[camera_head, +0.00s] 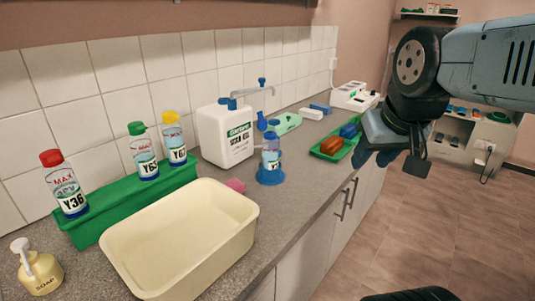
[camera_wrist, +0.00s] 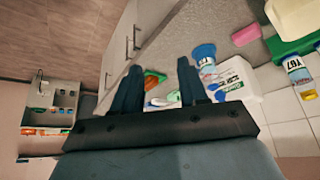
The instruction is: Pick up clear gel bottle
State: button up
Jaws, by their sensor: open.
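A clear bottle with a blue cap (camera_head: 270,147) stands upright in a round blue holder (camera_head: 271,175) on the counter. Clear labelled bottles with a red cap (camera_head: 65,186), a green cap (camera_head: 143,153) and a yellow cap (camera_head: 174,140) stand in a green rack (camera_head: 120,212). I cannot tell from the labels which one is the gel bottle. My gripper (camera_head: 388,158) is open and empty, held out past the counter's front edge, right of the bottles and apart from them. In the wrist view its two fingers (camera_wrist: 160,72) are spread; the blue holder (camera_wrist: 204,52) shows beyond them.
A cream tub (camera_head: 180,240) fills the front of the counter, with a soap pump (camera_head: 38,270) to its left. A white jug (camera_head: 226,134) stands behind the blue holder. A green tray (camera_head: 330,149) with orange and blue items lies right of it.

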jog(key=o, duration=0.3)
jog(key=shift+w+a+f, duration=0.15)
jog(key=shift+a+f, duration=0.05)
jog(key=shift+a, duration=0.05)
jog(key=o, duration=0.6)
jog(key=w+a+f+m+g+y, duration=0.4)
jog(key=a+f, duration=0.1)
jog(key=f, duration=0.1)
jog(key=shift+a+f+g+y, duration=0.3)
jog(key=shift+a+f, duration=0.05)
jog(key=m+t+y, duration=0.9)
jog(key=m+y, duration=0.1)
jog(key=m, duration=1.1)
send_near(270, 155)
jog(key=d+f, duration=0.1)
jog(key=d, duration=0.1)
jog(key=w+d+f, duration=0.1)
jog(key=shift+w+d+f, duration=0.1)
jog(key=shift+d+f, duration=0.25)
jog(key=shift+d, duration=0.05)
jog(key=x, duration=0.8)
jog(key=shift+w+a+r, duration=0.1)
jog(key=shift+w, duration=0.05)
jog(key=shift+s+r+x, duration=0.15)
jog(key=shift+x, duration=1.2)
jog(key=shift+s+r+x, duration=0.1)
jog(key=shift+r+x, duration=0.1)
jog(key=shift+x, duration=1.15)
